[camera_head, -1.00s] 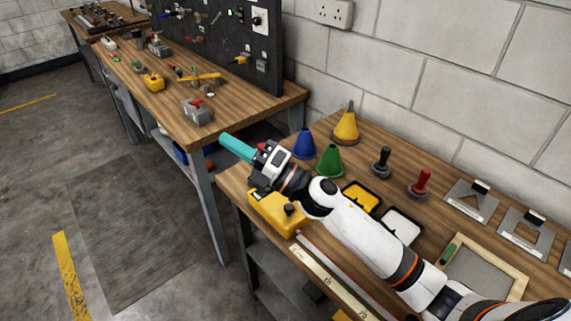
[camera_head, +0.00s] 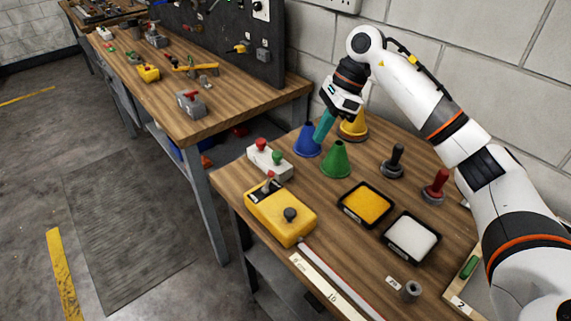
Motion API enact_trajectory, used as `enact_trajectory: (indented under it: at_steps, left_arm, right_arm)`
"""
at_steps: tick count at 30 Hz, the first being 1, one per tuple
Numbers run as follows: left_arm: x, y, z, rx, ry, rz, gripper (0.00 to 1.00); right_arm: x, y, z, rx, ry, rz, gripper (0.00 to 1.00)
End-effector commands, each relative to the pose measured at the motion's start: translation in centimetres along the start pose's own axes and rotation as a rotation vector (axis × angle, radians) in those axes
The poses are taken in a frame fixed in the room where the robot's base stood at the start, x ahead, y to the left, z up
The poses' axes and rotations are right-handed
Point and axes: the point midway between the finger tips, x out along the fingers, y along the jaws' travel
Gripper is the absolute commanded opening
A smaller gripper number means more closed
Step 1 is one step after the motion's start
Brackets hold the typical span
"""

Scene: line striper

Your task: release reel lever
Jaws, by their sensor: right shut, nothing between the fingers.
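A yellow box-shaped reel (camera_head: 275,221) lies at the table's left front. It has a black knob (camera_head: 290,214) on top and a small lever (camera_head: 268,180) with a reddish tip at its far end. Which of these is the reel lever is not labelled in view. My right gripper (camera_head: 319,139), with teal fingers, is shut and empty. It points down beside the blue cone (camera_head: 306,142), apart from the reel. Whether it touches the cone I cannot tell. My left gripper is not in view.
A pale box with red and green buttons (camera_head: 269,163) stands behind the reel. A green cone (camera_head: 335,161), yellow cone (camera_head: 353,126), yellow pad (camera_head: 366,204), white pad (camera_head: 411,238), black-handled stamp (camera_head: 394,163) and red-handled stamp (camera_head: 434,188) stand to the right. A ruler (camera_head: 325,287) runs along the front edge.

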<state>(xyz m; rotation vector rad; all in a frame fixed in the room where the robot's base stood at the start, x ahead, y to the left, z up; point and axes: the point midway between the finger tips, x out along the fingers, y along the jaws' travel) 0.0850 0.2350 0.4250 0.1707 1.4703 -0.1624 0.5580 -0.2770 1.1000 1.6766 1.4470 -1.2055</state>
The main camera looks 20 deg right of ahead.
Motion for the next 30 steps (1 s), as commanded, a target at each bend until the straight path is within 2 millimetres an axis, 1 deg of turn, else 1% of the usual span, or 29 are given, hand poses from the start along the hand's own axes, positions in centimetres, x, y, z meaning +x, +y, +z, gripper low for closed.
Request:
enact_trajectory:
  at_steps: [5, 8, 11, 22, 23, 24, 25, 30]
  left_arm:
    - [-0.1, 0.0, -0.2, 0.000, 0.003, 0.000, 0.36]
    - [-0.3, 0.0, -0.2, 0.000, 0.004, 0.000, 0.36]
    - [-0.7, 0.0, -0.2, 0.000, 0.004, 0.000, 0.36]
    - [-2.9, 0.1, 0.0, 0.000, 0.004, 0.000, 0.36]
    - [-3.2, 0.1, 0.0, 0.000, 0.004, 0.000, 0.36]
    - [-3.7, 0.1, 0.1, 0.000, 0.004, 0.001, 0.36]
    - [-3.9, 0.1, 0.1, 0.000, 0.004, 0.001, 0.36]
    - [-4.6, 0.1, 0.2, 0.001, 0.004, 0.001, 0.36]
  right_arm:
    - [0.2, 0.0, -0.1, 0.000, 0.002, -0.001, 0.00]
    - [0.8, 0.0, -0.1, 0.000, 0.003, -0.002, 0.00]
    - [2.2, -0.1, -0.1, 0.000, 0.002, -0.005, 0.00]
    - [9.9, -0.2, -0.3, 0.000, 0.004, -0.006, 0.00]
    - [10.2, -0.2, -0.6, -0.002, 0.005, -0.005, 0.00]
    - [10.0, -0.1, -1.6, -0.005, 0.007, -0.002, 0.00]
    - [10.1, -0.1, -2.1, -0.005, 0.007, -0.002, 0.00]
    - [10.7, -0.1, -3.6, -0.001, 0.005, -0.001, 0.00]
